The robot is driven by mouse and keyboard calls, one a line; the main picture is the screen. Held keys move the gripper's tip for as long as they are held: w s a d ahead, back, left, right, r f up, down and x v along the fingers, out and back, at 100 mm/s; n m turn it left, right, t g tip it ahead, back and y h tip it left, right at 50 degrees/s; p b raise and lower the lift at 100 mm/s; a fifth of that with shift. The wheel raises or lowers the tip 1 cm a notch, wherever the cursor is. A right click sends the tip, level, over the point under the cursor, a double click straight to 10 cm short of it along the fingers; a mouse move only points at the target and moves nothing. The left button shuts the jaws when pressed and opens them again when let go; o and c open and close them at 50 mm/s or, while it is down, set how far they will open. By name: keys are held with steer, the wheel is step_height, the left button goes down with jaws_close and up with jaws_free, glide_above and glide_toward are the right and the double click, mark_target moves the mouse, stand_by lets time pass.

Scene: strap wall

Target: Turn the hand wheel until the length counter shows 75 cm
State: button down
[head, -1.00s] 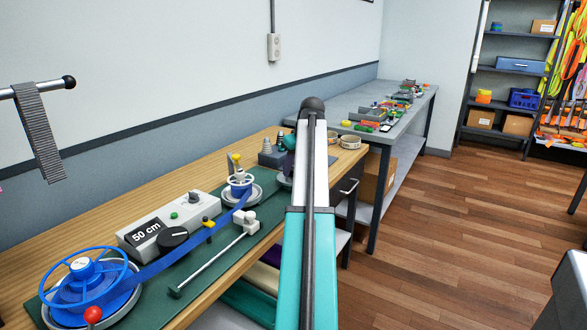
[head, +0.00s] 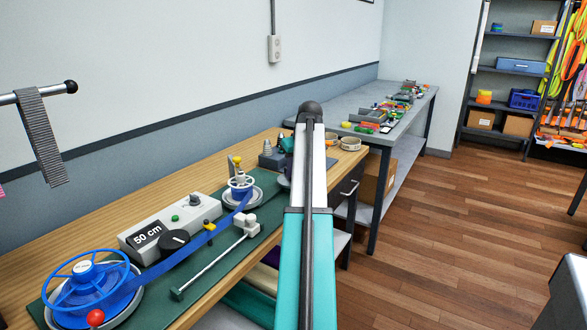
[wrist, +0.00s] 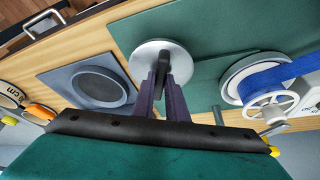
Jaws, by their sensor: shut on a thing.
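The length counter (head: 147,236) on the grey box reads 50 cm. A large blue spoked hand wheel (head: 88,284) with a red knob (head: 96,318) stands at the lower left. Blue strap (head: 190,242) runs from it to a smaller spoked wheel (head: 240,182) with a yellow knob. That smaller wheel also shows at the right of the wrist view (wrist: 275,107). My gripper (wrist: 165,85) is away from both wheels, its purple fingers shut on a dark upright piece (wrist: 175,58) above a round pale disc (wrist: 150,55). My arm hides most of this in the head view.
A metal rod (head: 215,262) lies on the green mat (head: 250,225). A square dark base with a round pad (wrist: 95,82) is beside the disc. A grey strap (head: 42,135) hangs from a wall rod.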

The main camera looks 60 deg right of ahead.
steer(key=shift+w+a+r+m+g+h+p, duration=0.15)
steer(key=shift+m+h+p, duration=0.1)
steer(key=shift+m+p, duration=0.5)
steer(key=shift+s+d+m+g+h+p, duration=0.15)
steer(key=shift+m+h+p, duration=0.1)
steer(key=shift+m+p, duration=0.5)
steer(key=shift+w+a+m+p, duration=0.15)
steer(key=shift+m+p, duration=0.3)
steer(key=shift+m, duration=0.35)
steer(key=c, duration=1.8)
jaws_free()
steer(key=shift+o, duration=0.2)
steer(key=v, duration=1.3)
steer(key=shift+a+r, duration=0.3)
steer(key=shift+w, duration=0.1)
